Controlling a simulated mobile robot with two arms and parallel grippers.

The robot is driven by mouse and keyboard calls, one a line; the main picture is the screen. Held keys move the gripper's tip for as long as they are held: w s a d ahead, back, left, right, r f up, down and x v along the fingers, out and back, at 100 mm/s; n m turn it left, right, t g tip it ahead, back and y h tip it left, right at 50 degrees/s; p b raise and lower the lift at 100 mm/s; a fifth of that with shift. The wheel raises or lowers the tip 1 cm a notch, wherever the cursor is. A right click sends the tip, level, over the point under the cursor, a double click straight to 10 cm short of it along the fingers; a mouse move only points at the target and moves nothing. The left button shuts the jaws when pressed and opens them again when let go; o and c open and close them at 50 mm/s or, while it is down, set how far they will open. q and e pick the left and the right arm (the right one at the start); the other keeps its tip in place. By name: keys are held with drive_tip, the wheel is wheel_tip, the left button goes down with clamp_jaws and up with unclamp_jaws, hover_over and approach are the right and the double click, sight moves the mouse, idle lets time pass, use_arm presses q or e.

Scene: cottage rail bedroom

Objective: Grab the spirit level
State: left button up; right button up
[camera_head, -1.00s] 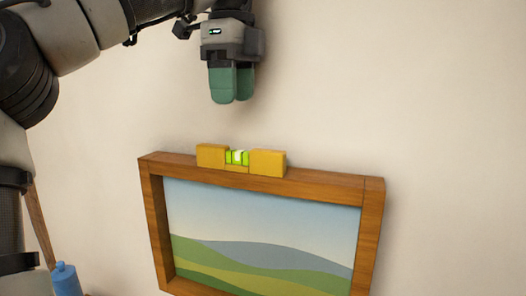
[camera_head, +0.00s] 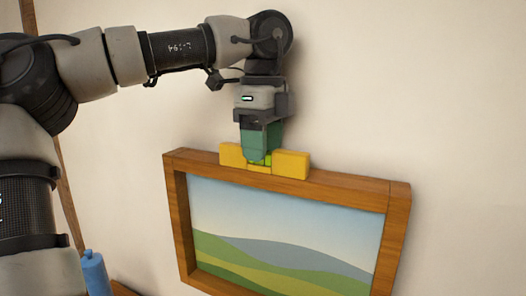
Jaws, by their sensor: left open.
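The yellow spirit level (camera_head: 290,164) rests on the top edge of a wooden picture frame (camera_head: 345,190) on the wall. Its green vial in the middle is mostly hidden behind my left gripper. My left gripper (camera_head: 258,158) points down from above, its green fingers open and at the middle of the level. I cannot tell whether the fingers touch it. My right gripper is not in view.
The picture frame holds a painting of green hills and sky (camera_head: 280,240). A blue bottle-like object (camera_head: 95,274) stands at the lower left. A wooden post runs up the wall at left. The wall to the right is bare.

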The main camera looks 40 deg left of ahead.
use_arm(q)
drive_tip(key=shift+s+a+f, duration=0.1)
drive_tip(key=shift+a+f, duration=0.05)
drive_tip(key=shift+f, duration=0.9)
drive_tip(key=c, duration=0.4)
clamp_jaws()
